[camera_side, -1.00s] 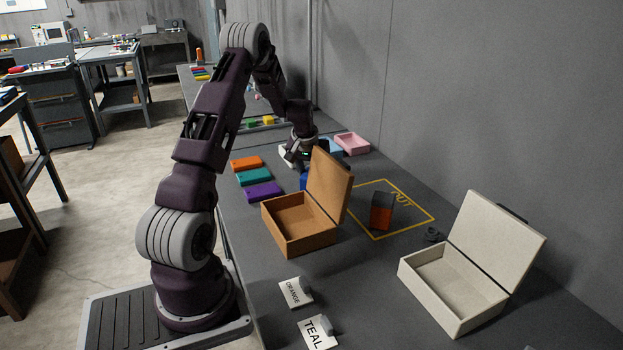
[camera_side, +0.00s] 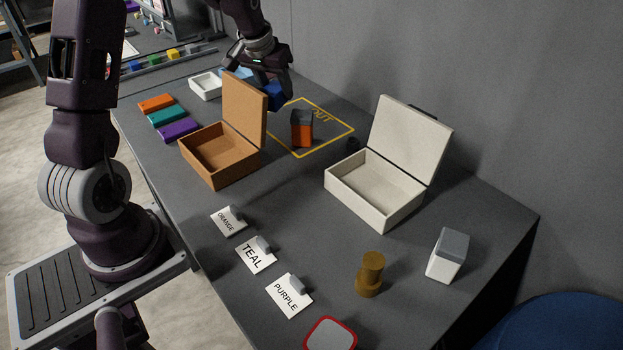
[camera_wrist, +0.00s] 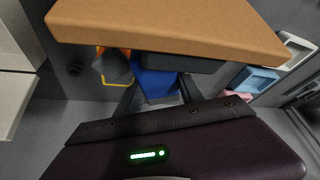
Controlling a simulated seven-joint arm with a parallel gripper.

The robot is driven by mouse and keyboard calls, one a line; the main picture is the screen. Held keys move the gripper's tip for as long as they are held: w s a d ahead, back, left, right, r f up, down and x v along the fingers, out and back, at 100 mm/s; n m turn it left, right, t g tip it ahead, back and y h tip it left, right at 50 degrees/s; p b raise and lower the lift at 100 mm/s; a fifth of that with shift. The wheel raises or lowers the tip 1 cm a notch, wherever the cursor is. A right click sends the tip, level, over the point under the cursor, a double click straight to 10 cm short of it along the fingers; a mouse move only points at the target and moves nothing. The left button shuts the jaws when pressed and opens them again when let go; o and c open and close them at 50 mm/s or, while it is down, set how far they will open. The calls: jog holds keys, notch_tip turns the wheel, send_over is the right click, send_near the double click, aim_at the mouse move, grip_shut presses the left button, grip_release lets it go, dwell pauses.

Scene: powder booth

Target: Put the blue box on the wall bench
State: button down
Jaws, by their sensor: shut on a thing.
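The blue box (camera_side: 276,97) is in my gripper (camera_side: 272,85), just behind the raised lid of the brown box in the side view. My gripper is shut on it, and the fingers and the lid hide part of it. It also shows in the wrist view (camera_wrist: 155,82), below the lid's edge. It appears to be held above the bench, though the gap beneath it is hard to judge. The long grey bench (camera_side: 290,235) runs along the grey wall and carries the boxes and blocks.
The open brown box (camera_side: 205,165) stands close to my gripper. A yellow OUT outline (camera_side: 330,145) holds an orange and dark block (camera_side: 302,130). An open cream box (camera_side: 350,200) stands to the right. Orange, teal and purple (camera_side: 177,131) blocks lie left. Label cards (camera_side: 255,257) stand in front.

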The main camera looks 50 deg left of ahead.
jog(key=d+m, duration=0.1)
jog(key=d, duration=0.3)
jog(key=d+m, duration=0.1)
jog(key=d, duration=0.4)
jog(key=shift+s+f+h, duration=0.1)
jog(key=shift+s+h, duration=0.1)
jog(key=shift+h, duration=0.2)
jog(key=s+d+m+h, duration=0.1)
jog(key=s+d+m, duration=0.25)
jog(key=d, duration=1.35)
notch_tip(320, 180, up, 23)
jog(key=t, duration=0.2)
jog(key=w+d+f+n+t, duration=0.2)
jog(key=w+f+t, duration=0.3)
jog(key=w, duration=0.6)
jog(key=w+a+f+n+t+y, duration=0.25)
jog(key=w+a+f+y, duration=0.2)
jog(key=a, duration=0.25)
jog(key=a+n+t+y, duration=0.2)
jog(key=a+y, duration=0.2)
jog(key=a, duration=0.3)
jog(key=s+a+r+n+y, duration=0.3)
jog(key=s+a+r+y, duration=0.3)
jog(key=s+r, duration=0.4)
jog(key=shift+y, duration=0.55)
notch_tip(320, 180, down, 21)
jog(key=shift+w+d, duration=0.15)
